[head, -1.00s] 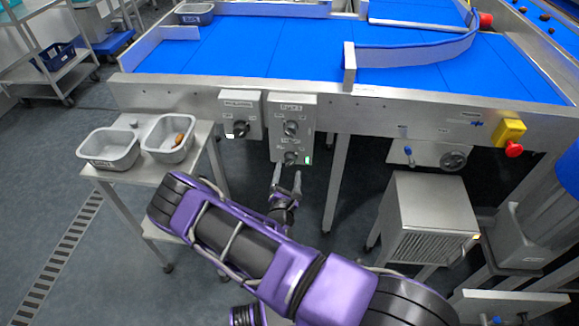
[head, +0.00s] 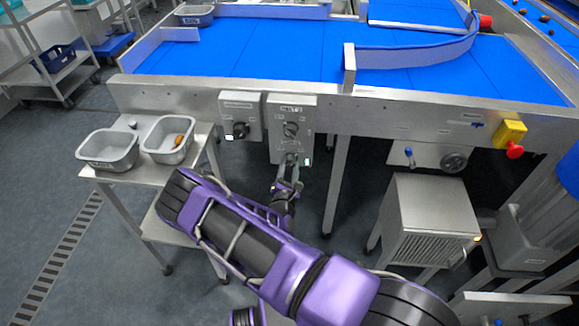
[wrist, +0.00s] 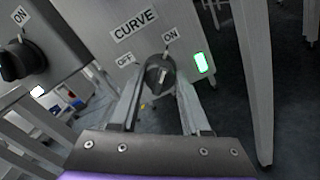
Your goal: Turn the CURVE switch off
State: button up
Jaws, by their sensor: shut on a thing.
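The CURVE switch (wrist: 158,75) is a dark round knob with OFF marked at its left and ON at its upper right. Its pale mark points up toward ON. A green lamp (wrist: 202,62) glows to its right. My gripper (wrist: 157,92) has its two fingers on either side of the knob and is shut on it. In the head view my gripper (head: 291,160) reaches the lower part of the grey switch box (head: 273,112), and its fingers partly hide the lower knob there.
Another dark knob (head: 290,129) sits above on the same box. A separate switch box (head: 240,105) with its own knob is close on the left. Metal table legs stand nearby. A yellow box with a red button (head: 515,150) is far right.

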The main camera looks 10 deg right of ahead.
grip_shut()
jog(key=shift+n, duration=0.3)
jog(key=n+p, duration=0.1)
jog(key=n, duration=0.1)
jog(key=shift+n, duration=0.4)
jog(key=n+p, duration=0.1)
jog(key=n, duration=0.9)
jog(key=shift+p, duration=0.35)
jog(key=n, duration=0.4)
jog(key=shift+n, duration=0.3)
jog(key=o, duration=1.2)
grip_release()
jog(key=shift+c, duration=0.2)
